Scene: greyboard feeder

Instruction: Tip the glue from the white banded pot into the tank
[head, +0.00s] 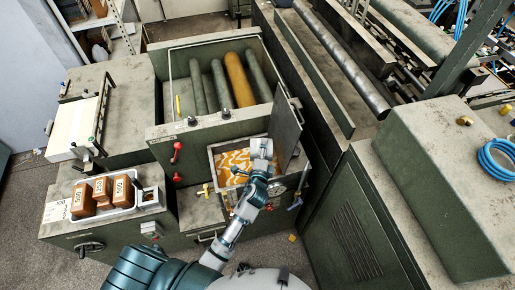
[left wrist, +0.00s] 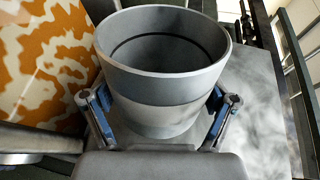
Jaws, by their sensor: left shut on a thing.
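The pot (head: 260,147) is pale in the head view and grey in the left wrist view (left wrist: 160,85), where its wide mouth and a dark ring inside show. My left gripper (head: 259,168) is shut on the pot, its blue fingers on both sides of the lower wall. No glue shows inside the pot. The pot is over the right part of the open tank (head: 211,163). Orange and white mottled contents (head: 232,162) lie in the tank and also show at the left of the wrist view (left wrist: 40,60). I cannot tell the pot's exact tilt. My right gripper is out of view.
A raised lid (head: 285,127) stands close right of the pot. Red and yellow valve handles (head: 177,150) stick out nearby. A white tray (head: 103,213) with brown labelled blocks sits at left. Rollers (head: 240,80) lie behind, and a large green cabinet (head: 345,225) stands at right.

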